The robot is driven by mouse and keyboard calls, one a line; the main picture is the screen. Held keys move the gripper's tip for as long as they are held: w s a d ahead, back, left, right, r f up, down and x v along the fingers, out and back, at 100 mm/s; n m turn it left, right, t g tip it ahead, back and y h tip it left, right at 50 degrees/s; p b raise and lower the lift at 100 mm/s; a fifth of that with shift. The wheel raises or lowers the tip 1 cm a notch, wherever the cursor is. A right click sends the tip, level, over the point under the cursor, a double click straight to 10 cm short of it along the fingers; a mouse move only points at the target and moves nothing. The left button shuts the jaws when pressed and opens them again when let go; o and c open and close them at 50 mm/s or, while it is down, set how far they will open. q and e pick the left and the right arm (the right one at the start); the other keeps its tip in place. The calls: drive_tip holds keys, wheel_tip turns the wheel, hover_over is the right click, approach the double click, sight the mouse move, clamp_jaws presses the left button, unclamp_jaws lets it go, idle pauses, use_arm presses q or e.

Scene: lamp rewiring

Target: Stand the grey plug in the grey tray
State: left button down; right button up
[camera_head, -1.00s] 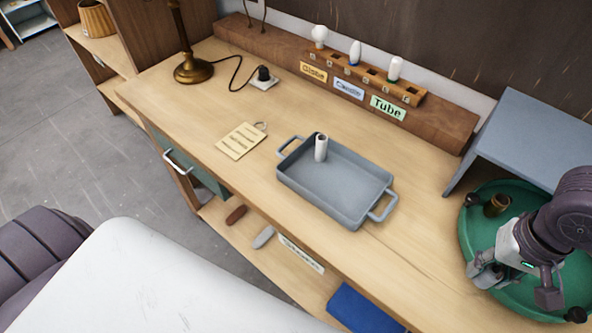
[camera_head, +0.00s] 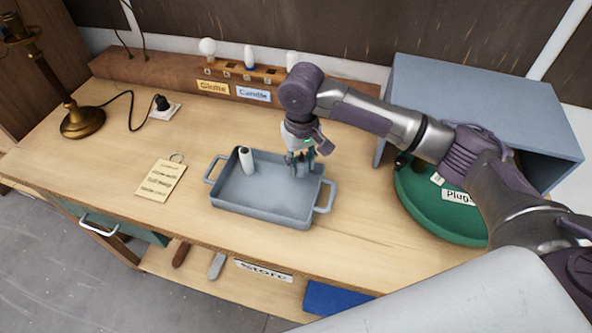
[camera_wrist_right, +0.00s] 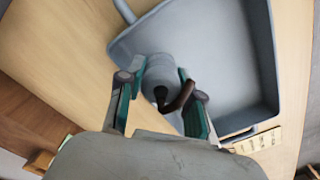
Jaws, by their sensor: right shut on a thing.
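The grey tray (camera_head: 258,213) sits on the workbench with a handle at each end. My right gripper (camera_head: 300,164) reaches down over the right part of the tray, near its back wall. In the right wrist view its fingers are closed on a round grey plug (camera_wrist_right: 158,70) with a dark hole and a short brown piece showing at its near end. The plug is over the tray floor; whether it touches the floor I cannot tell. My left gripper is out of view.
The green round tray (camera_head: 440,222) labelled Plugs stands at the right, partly under a grey-blue shelf (camera_head: 480,100). A note card (camera_head: 161,180) lies left of the tray. A lamp (camera_head: 82,122) and bulb rack (camera_head: 245,74) stand behind. The front right bench is clear.

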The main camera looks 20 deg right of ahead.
sight(297, 181)
drive_tip(key=shift+w+a+f, duration=0.2)
drive_tip(key=shift+w+a, duration=0.05)
drive_tip(key=shift+a, duration=0.05)
drive_tip(key=shift+a+f, duration=0.1)
drive_tip(key=shift+f, duration=0.2)
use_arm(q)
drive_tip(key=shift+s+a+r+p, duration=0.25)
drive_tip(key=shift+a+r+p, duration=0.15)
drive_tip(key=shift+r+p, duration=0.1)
use_arm(e)
drive_tip(key=shift+f, duration=1.75)
drive_tip(key=o, duration=1.1)
drive_tip(key=shift+f, duration=0.15)
drive_tip(key=shift+o, duration=0.2)
use_arm(q)
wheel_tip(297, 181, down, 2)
drive_tip(key=shift+b, duration=1.05)
use_arm(e)
wheel_tip(297, 181, up, 12)
drive_tip(key=shift+r, duration=0.2)
